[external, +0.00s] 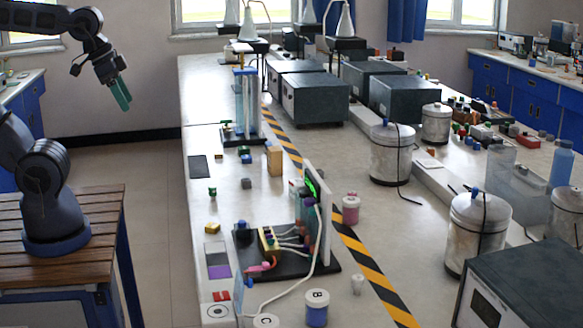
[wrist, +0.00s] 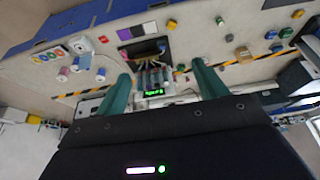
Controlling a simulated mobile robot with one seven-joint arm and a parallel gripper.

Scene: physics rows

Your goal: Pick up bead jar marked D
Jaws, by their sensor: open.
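My gripper (external: 121,97) hangs in the air at upper left, well away from the bench and above the floor. Its teal fingers are apart and empty in the wrist view (wrist: 162,72). A jar with lid marked B (external: 317,308) and blue contents stands at the bench's near edge. A jar marked C (external: 266,321) beside it is cut off by the frame. A pink jar (external: 351,208) stands behind the circuit panel; its mark is not readable. Small jars (wrist: 82,62) also show at left in the wrist view, letters too small to read. I cannot make out a D.
A circuit board with upright panel (external: 316,215) and a trailing white cable stands between my side and the pink jar. Large metal canisters (external: 390,155) and dark boxes (external: 315,98) stand farther right and back. A wooden table (external: 90,215) is under my arm base.

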